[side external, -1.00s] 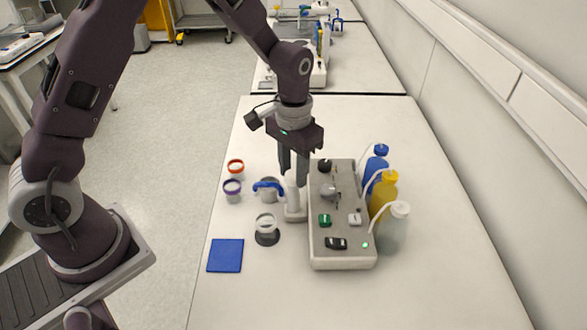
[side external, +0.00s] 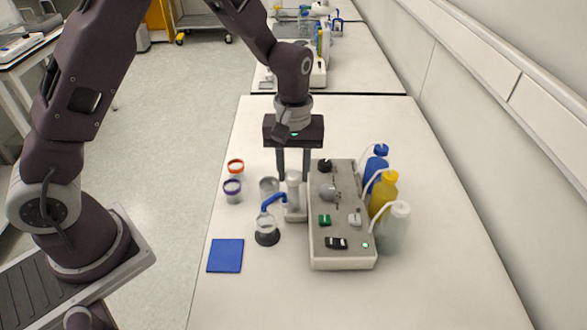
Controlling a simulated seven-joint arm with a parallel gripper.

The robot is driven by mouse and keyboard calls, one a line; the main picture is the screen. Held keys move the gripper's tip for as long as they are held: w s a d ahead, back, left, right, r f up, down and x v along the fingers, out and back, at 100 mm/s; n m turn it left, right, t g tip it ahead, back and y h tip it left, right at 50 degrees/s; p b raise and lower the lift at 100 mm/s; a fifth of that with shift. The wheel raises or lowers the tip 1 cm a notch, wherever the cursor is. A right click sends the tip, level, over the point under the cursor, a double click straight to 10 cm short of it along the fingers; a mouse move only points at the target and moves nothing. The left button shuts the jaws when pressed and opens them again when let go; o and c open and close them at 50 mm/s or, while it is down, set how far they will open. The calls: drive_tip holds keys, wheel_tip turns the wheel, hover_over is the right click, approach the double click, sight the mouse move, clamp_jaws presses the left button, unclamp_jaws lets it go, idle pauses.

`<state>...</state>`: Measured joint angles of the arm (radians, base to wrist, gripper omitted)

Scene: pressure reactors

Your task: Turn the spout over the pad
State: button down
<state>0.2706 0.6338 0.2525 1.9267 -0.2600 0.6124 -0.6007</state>
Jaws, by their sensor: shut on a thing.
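The blue spout (side external: 273,200) arches from a white upright column (side external: 293,192) at the left side of the grey reactor unit. It points left and toward the front, with its tip over or close to a clear glass vessel (side external: 265,220) on a dark round base (side external: 267,239). A flat blue square pad (side external: 225,256) lies on the bench, farther front-left and apart from the spout. My gripper (side external: 293,178) points down with one finger on each side of the column, shut on the spout's column. The exact contact is too small to see.
The grey unit (side external: 342,245) has knobs and switches on top. Blue (side external: 376,163), yellow (side external: 385,190) and white (side external: 394,230) bottles stand on its right. Orange-rimmed (side external: 236,168), purple-rimmed (side external: 232,190) and grey (side external: 269,187) cups stand left. The front bench is clear.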

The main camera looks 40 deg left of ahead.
drive_tip(key=shift+n, duration=0.3)
idle(0.4)
drive_tip(key=c, duration=1)
unclamp_jaws()
drive_tip(key=shift+o, duration=0.2)
